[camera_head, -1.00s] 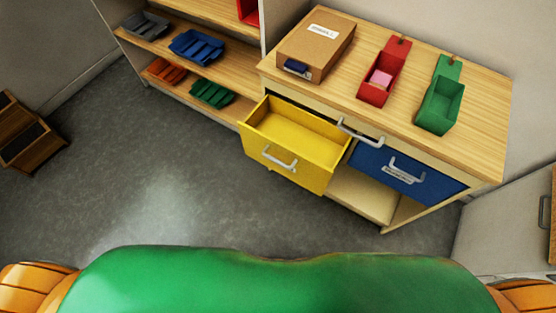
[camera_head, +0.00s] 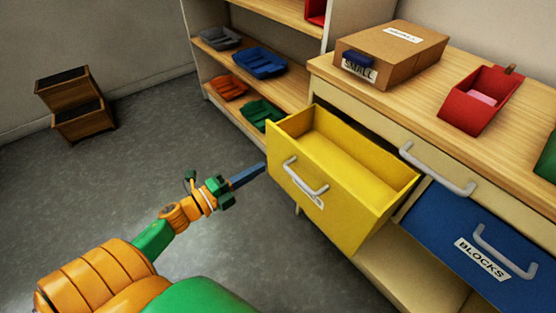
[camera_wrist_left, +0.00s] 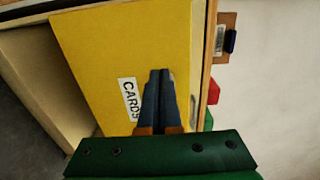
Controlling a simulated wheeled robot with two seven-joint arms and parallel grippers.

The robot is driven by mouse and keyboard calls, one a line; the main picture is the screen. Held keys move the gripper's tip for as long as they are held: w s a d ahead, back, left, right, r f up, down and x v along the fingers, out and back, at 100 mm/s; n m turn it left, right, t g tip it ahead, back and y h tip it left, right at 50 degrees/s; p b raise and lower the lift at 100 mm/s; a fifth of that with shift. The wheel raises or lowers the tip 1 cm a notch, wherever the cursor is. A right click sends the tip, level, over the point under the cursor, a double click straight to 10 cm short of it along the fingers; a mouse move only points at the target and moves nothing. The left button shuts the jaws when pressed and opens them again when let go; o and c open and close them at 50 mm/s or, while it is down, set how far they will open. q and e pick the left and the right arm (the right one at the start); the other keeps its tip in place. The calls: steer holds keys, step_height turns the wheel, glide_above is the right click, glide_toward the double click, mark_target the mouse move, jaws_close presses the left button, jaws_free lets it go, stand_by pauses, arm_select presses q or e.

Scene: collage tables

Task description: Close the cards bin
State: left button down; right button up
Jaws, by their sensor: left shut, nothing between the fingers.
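The cards bin is a yellow drawer (camera_head: 335,195) that stands pulled out from the wooden cabinet, open and empty inside. Its front has a grey handle and a label that reads CARDS in the left wrist view (camera_wrist_left: 110,60). My left gripper (camera_head: 262,168) is shut and empty, its blue fingers close to the left edge of the yellow front. In the left wrist view its fingertips (camera_wrist_left: 160,73) overlap the yellow front beside the label; I cannot tell whether they touch it. My right gripper is not in view.
A blue BLOCKS drawer (camera_head: 460,245) is right of the yellow one. A cardboard box (camera_head: 400,52) and a red bin (camera_head: 478,100) stand on the cabinet top. Shelves with small trays (camera_head: 258,62) are behind. Wooden crates (camera_head: 78,112) stand far left; the floor between is clear.

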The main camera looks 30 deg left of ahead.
mark_target(286, 153)
arm_select(q)
steer(key=x, duration=0.6)
steer(key=shift+w+d, duration=0.1)
steer(key=shift+w, duration=0.2)
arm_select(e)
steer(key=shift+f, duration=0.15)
